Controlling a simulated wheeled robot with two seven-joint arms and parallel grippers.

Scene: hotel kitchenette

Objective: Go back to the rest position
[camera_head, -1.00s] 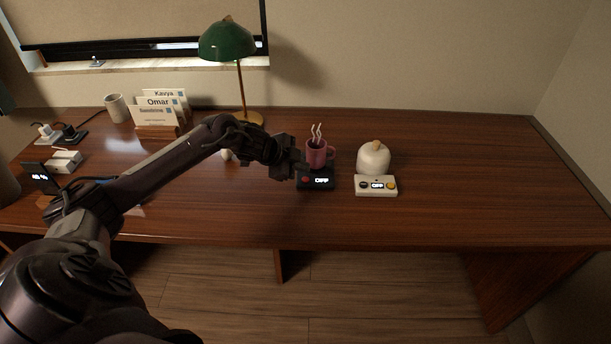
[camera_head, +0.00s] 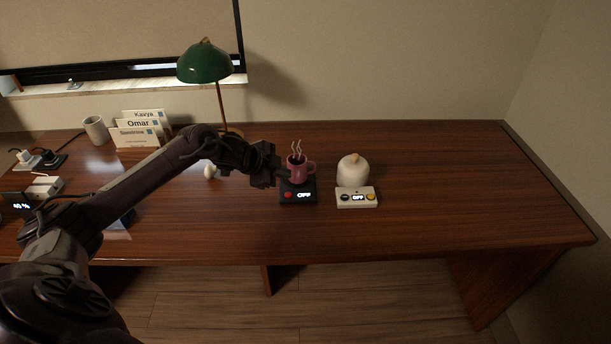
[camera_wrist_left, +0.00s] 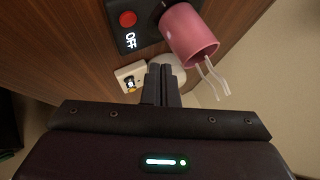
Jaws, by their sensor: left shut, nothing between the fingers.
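My left gripper (camera_head: 281,178) is shut and empty, above the desk just left of the pink mug. In the left wrist view its fingers (camera_wrist_left: 161,72) lie together with nothing between them. The pink mug (camera_head: 297,170), with steam-like curls above it, stands on a black warmer (camera_head: 298,196) with a red button and an OFF display. In the left wrist view the mug (camera_wrist_left: 190,38) and the black warmer (camera_wrist_left: 128,42) show at the top. I cannot tell whether the gripper touches either. My right gripper is not in view.
A white domed device (camera_head: 352,172) sits behind a white control box (camera_head: 357,198) reading OFF. A green lamp (camera_head: 204,64), name cards (camera_head: 138,130) and a white mug (camera_head: 95,130) stand at the back left. The desk's right side (camera_head: 470,200) is clear.

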